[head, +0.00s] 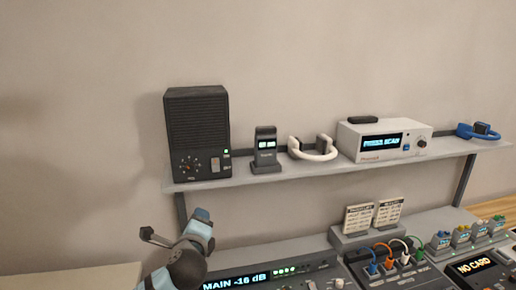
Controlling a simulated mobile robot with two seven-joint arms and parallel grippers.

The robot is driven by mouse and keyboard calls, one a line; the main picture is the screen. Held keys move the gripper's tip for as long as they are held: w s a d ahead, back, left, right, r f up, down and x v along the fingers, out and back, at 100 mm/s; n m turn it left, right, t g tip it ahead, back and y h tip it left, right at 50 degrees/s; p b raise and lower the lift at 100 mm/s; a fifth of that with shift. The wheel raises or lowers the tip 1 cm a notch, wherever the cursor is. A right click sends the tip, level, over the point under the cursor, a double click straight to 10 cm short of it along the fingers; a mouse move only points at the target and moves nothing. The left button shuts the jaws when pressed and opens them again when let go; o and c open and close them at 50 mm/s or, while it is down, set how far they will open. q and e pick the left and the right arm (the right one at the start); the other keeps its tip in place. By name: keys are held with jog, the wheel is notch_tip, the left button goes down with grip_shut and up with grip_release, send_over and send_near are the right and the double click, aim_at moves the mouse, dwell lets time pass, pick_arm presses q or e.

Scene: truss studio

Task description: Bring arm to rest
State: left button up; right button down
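Part of one of my arms (188,262), dark with pale blue sections, rises from the bottom edge left of the middle, so I take it to be my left arm. A small dark bar sticks out from it to the left. It stands in front of the wall and left of the console with the "MAIN -16 dB" display (235,283). I cannot make out two fingertips on it, nor anything held. My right arm and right gripper are not in view.
A grey shelf (215,182) on the wall holds a black speaker (197,135), a small dark device (265,150), white headphones (313,149), a white display unit (384,142) and a blue item (479,131). Below, consoles with coloured cables fill the right. The wall at left is bare.

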pick_arm(q)
jog(key=s+d+f+n+g+h, duration=0.1)
jog(key=s+f+n+g+h, duration=0.2)
jog(key=s+f, duration=0.6)
jog(key=s+d+f+n+g+h, duration=0.15)
jog(key=s+f+n, duration=0.35)
jog(key=f, duration=0.8)
jog(key=s+a+f+n, duration=0.2)
jog(key=s+f+n, duration=0.3)
jog(key=s, duration=0.4)
jog(key=s+a+f+n+h, duration=0.1)
jog(key=s+a+f+n, duration=0.1)
jog(key=s+f+n, duration=0.4)
jog(key=s, duration=0.3)
jog(key=shift+s+a+g, duration=0.25)
jog(key=shift+a+g, duration=0.05)
jog(key=shift+g, duration=0.05)
jog(key=shift+r, duration=0.1)
